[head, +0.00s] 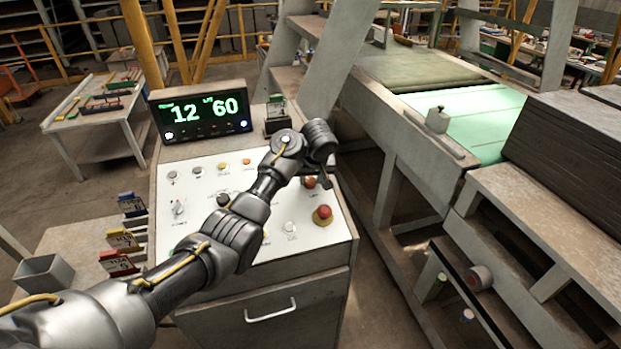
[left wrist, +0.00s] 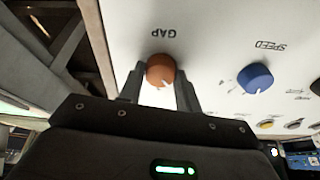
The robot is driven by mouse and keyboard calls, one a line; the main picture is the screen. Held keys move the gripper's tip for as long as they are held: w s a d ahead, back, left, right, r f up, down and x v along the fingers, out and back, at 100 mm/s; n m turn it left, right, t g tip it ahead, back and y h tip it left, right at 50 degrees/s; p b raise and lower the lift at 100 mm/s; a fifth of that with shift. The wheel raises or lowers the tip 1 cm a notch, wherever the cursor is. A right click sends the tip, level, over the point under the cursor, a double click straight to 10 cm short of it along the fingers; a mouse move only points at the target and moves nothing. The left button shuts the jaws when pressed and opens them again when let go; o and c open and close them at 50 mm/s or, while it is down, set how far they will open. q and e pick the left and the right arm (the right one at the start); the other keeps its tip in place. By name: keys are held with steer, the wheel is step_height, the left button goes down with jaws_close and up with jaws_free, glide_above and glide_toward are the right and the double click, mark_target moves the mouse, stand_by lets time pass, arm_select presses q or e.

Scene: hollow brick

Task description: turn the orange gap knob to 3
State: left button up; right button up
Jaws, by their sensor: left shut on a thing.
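The orange gap knob (head: 310,182) is on the white control panel (head: 265,220), near its right edge. In the left wrist view the orange knob (left wrist: 161,70) sits below the upside-down word GAP, with a white pointer mark on its lower right. My left gripper (left wrist: 160,84) has one finger on each side of the knob and is shut on it. In the head view my left gripper (head: 318,180) reaches the knob from above and partly hides it. The scale numbers around the knob cannot be read. My right gripper is not in view.
A blue SPEED knob (left wrist: 255,78) is beside the orange one. A red mushroom button (head: 323,212) stands just below the gap knob on the panel. A display (head: 200,112) reading 12 and 60 stands behind the panel. A conveyor (head: 470,115) runs to the right.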

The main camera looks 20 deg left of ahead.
arm_select(q)
steer(key=m, duration=0.4)
steer(key=m+h, duration=0.1)
steer(key=m, duration=0.8)
steer(key=shift+m, duration=0.3)
steer(key=shift+m+g+h, duration=0.3)
steer(key=shift+m+h, duration=0.1)
steer(key=shift+m, duration=1.9)
steer(key=o, duration=0.9)
steer(key=shift+o, duration=0.2)
